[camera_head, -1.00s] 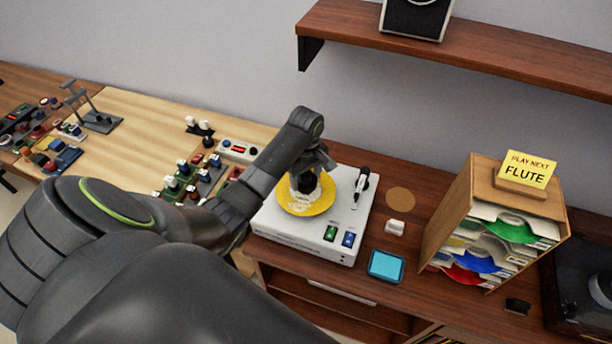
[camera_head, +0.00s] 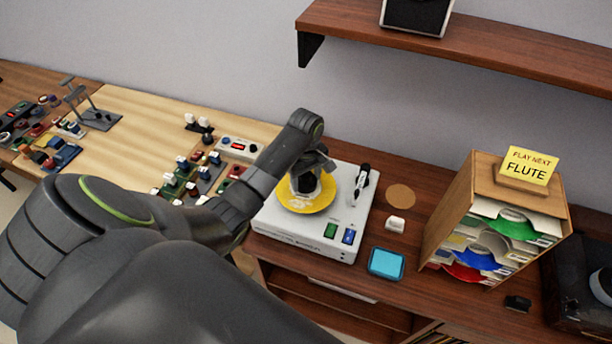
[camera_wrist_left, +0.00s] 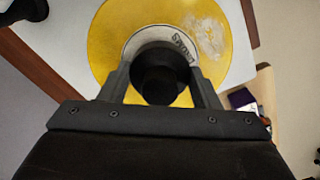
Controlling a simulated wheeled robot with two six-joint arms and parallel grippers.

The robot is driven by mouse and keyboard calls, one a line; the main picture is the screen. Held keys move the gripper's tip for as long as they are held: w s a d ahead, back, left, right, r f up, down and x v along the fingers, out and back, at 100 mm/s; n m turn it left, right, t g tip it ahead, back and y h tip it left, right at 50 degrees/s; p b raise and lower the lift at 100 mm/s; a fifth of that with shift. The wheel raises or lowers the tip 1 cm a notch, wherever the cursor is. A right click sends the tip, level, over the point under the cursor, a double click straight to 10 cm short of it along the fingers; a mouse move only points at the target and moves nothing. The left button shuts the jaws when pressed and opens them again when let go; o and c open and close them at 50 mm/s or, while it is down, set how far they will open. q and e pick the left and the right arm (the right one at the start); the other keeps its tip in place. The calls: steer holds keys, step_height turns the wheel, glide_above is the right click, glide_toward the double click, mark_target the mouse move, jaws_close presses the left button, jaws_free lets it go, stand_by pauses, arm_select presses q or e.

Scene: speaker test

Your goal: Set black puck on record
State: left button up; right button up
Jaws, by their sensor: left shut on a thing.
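A yellow record (camera_head: 322,203) with a pale smudge lies on the white record player (camera_head: 295,235). In the left wrist view the record (camera_wrist_left: 112,38) fills the upper middle, around a pale centre label (camera_wrist_left: 138,42) with dark lettering. My left gripper (camera_head: 304,186) points down over the record's centre. It is shut on the black puck (camera_wrist_left: 160,82), which sits between the two fingers in the left wrist view and covers part of the label. I cannot tell whether the puck touches the record. My right gripper is not in view.
The black-and-white tonearm (camera_head: 361,187) stands right of the record. Several small control panels (camera_head: 185,180) lie to the left.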

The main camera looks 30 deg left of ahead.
arm_select(q)
steer(key=shift+f, duration=0.4)
stand_by(0.3)
steer(key=o, duration=1.6)
steer(key=shift+r+p, duration=0.4)
steer(key=shift+r, duration=2.15)
